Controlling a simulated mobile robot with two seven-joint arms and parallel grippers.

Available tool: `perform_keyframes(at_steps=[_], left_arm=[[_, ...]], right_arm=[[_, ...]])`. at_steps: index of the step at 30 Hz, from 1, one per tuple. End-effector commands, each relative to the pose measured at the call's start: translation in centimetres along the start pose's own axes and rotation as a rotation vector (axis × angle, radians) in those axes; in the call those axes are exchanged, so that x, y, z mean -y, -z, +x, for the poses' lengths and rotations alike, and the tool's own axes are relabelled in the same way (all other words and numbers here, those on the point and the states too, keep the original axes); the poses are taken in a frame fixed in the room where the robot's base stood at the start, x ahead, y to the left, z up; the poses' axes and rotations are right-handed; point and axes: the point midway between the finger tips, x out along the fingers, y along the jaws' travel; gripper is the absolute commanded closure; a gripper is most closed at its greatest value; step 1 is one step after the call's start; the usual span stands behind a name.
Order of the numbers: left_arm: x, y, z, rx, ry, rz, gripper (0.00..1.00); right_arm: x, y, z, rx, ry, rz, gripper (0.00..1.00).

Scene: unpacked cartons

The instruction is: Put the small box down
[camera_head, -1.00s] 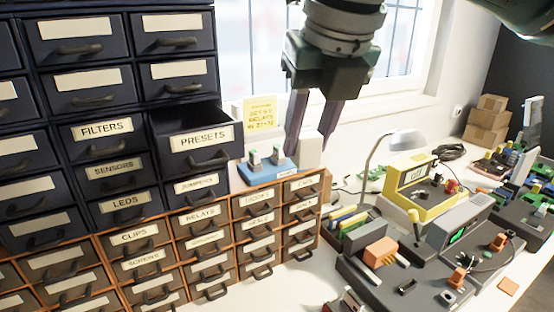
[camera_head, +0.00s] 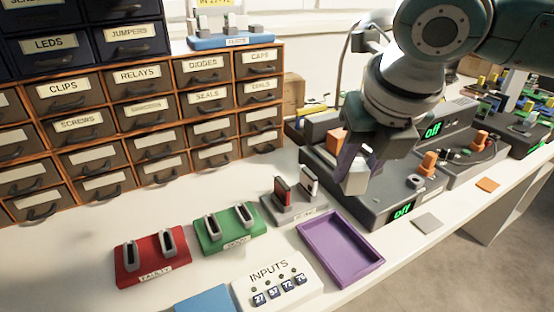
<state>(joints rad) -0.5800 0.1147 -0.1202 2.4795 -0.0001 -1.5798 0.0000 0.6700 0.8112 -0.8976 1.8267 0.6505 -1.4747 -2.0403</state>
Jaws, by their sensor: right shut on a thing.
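The small box (camera_head: 355,183) is pale grey-white and hangs between the purple fingers of my right gripper (camera_head: 358,164), which is shut on it. The box is held in front of the dark device with the green display, up from the table and to the upper right of the purple tray (camera_head: 370,262). The gap beneath the box is hard to judge from this angle. My left gripper is not in view.
A red holder (camera_head: 150,268), a green holder (camera_head: 228,243) and a grey holder (camera_head: 290,222) stand on the white table. A white INPUTS panel (camera_head: 276,292) lies in front. Brown drawers (camera_head: 140,85) stand left. The purple tray is empty.

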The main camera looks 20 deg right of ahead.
Motion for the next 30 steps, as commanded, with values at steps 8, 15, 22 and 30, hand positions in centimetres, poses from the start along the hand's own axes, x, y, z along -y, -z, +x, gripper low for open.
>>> perform_keyframes(at_steps=[8,15,22,30], left_arm=[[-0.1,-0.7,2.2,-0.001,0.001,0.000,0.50],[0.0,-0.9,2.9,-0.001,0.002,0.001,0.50],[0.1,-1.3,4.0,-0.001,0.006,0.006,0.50],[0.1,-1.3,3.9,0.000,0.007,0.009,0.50]], right_arm=[[0.0,3.1,7.3,-0.004,0.001,0.000,1.00],[0.0,4.0,9.4,-0.002,0.000,0.000,1.00],[-0.1,5.3,12.6,-0.002,0.000,-0.001,1.00],[-0.1,5.3,12.7,0.001,-0.001,-0.001,1.00]])
